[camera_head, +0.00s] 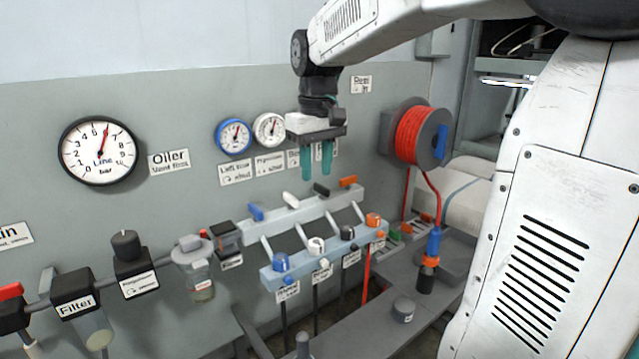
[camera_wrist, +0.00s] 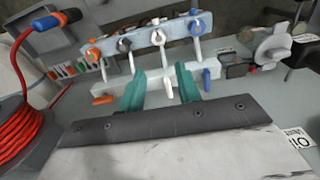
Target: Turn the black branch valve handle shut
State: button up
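The black branch valve handle (camera_head: 321,189) sits on the upper light-grey manifold bar, between the white handle (camera_head: 291,200) and the orange handle (camera_head: 348,181). My gripper (camera_head: 316,172) hangs fingers-down near it, with two teal fingers apart and nothing seen between them in the head view. The tips appear just above the black handle; contact cannot be told. In the wrist view my gripper (camera_wrist: 160,78) is open, with the white handle (camera_wrist: 168,87) showing between the fingers. The black handle is not clear there and may be behind the left finger.
The blue handle (camera_head: 256,211) is at the bar's left end. The lower blue bar (camera_head: 330,252) carries several coloured knobs. A red hose reel (camera_head: 416,136) is to the right. Gauges and labels are on the wall behind. A filter (camera_head: 77,293) is at left.

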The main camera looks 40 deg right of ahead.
send_over(322, 186)
notch_tip(322, 186, down, 3)
jog(key=shift+a+f, duration=0.1)
jog(key=shift+a, duration=0.05)
jog(key=shift+w+d+f, duration=0.1)
jog(key=shift+d+f, duration=0.1)
jog(key=shift+f, duration=0.1)
notch_tip(322, 186, down, 7)
jog(key=shift+f, duration=0.15)
grip_shut()
